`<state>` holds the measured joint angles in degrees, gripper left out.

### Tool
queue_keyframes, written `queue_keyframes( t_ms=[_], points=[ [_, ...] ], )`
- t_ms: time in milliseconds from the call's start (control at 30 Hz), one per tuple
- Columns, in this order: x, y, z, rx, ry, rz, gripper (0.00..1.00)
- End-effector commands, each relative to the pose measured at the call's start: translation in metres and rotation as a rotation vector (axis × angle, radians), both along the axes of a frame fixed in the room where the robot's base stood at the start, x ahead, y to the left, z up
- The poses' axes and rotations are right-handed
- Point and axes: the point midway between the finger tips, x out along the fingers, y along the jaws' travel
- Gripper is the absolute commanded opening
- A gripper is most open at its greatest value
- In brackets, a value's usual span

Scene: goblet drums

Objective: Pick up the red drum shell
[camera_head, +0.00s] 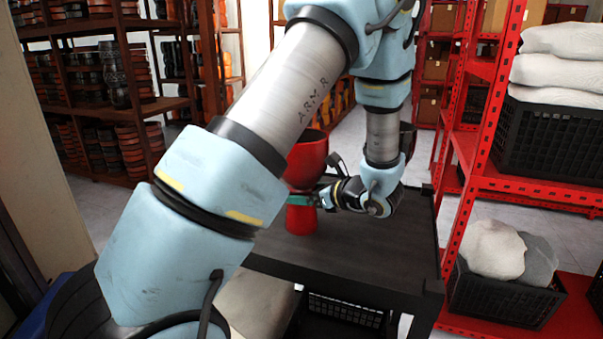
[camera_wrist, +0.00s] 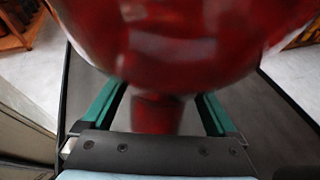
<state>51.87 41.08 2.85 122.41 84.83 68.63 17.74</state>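The red drum shell (camera_head: 306,160) is a glossy goblet shape standing upright on a dark table (camera_head: 345,262). My arm hides part of its left side in the head view. My gripper (camera_head: 308,198) reaches in from the right at the drum's narrow waist. In the wrist view the drum's wide bowl (camera_wrist: 190,45) fills the top, and its stem shows below. The green fingers of my gripper (camera_wrist: 160,100) lie on either side of the stem, with dark gaps visible between. The fingers look open; their tips are hidden under the bowl.
A red metal rack (camera_head: 480,130) on the right holds black crates (camera_head: 548,145) with pale sacks. Wooden shelves (camera_head: 160,105) with several drums stand at the back left. The table's front right part is clear.

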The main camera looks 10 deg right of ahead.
Motion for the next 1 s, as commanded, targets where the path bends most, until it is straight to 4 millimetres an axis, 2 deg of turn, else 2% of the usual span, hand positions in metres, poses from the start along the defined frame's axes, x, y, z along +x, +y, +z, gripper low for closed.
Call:
queue_keyframes(
  t_ms=[67, 800, 1000],
  points=[
    [-0.0001, -0.0002, 0.0002, 0.0, 0.0, 0.0, 0.83],
    [-0.0002, -0.0004, 0.0005, 0.0, 0.0, 0.0, 0.0],
    [0.0001, -0.0004, 0.0016, 0.0, -0.002, -0.001, 0.0]
  ],
)
